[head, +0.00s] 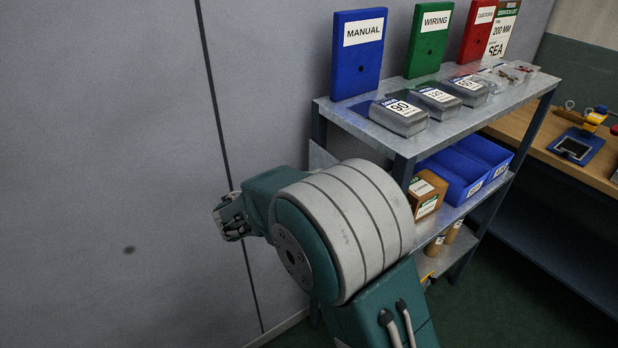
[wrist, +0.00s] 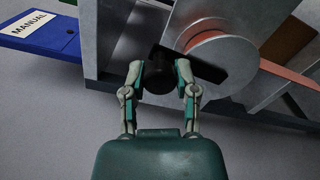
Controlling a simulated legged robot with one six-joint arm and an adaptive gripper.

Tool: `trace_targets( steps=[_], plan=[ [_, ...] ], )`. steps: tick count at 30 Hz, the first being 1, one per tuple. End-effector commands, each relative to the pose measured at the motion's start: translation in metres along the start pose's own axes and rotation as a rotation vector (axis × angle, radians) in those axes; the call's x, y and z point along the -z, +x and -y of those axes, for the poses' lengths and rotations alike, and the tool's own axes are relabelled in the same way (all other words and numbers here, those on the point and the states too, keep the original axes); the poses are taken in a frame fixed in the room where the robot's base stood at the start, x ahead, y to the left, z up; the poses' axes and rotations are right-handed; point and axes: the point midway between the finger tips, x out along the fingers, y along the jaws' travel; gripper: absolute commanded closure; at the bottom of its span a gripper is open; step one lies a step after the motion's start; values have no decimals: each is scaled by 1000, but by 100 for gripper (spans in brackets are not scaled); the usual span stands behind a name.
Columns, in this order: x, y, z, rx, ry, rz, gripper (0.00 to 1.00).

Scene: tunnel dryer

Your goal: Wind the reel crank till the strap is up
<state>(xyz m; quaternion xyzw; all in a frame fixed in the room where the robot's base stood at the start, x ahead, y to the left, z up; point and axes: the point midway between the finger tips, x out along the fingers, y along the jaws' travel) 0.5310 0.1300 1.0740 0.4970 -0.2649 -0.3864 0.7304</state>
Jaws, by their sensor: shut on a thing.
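In the wrist view my gripper (wrist: 159,72) is shut on the black crank knob (wrist: 158,82), with one finger on each side of it. The dark crank arm (wrist: 203,66) runs from the knob to the right, across the face of the reel (wrist: 222,53). The reel is a pale grey disc with a copper-coloured edge. An orange strap (wrist: 288,77) stretches from the reel towards the right edge of the picture; its far end is out of view. In the head view my arm hides the reel and crank.
A metal shelf rack (head: 455,122) holds grey boxes, blue bins (head: 452,182) and a brown box (head: 425,194). A blue MANUAL board (head: 358,62) stands on top. A wooden bench (head: 560,150) is at the right. The grey wall (head: 110,130) at left is bare.

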Motion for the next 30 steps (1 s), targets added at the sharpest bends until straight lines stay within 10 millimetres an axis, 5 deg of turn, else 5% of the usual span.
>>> trace_targets(
  steps=[30],
  plan=[
    [-37,1,50,5,820,3,100]
  ],
)
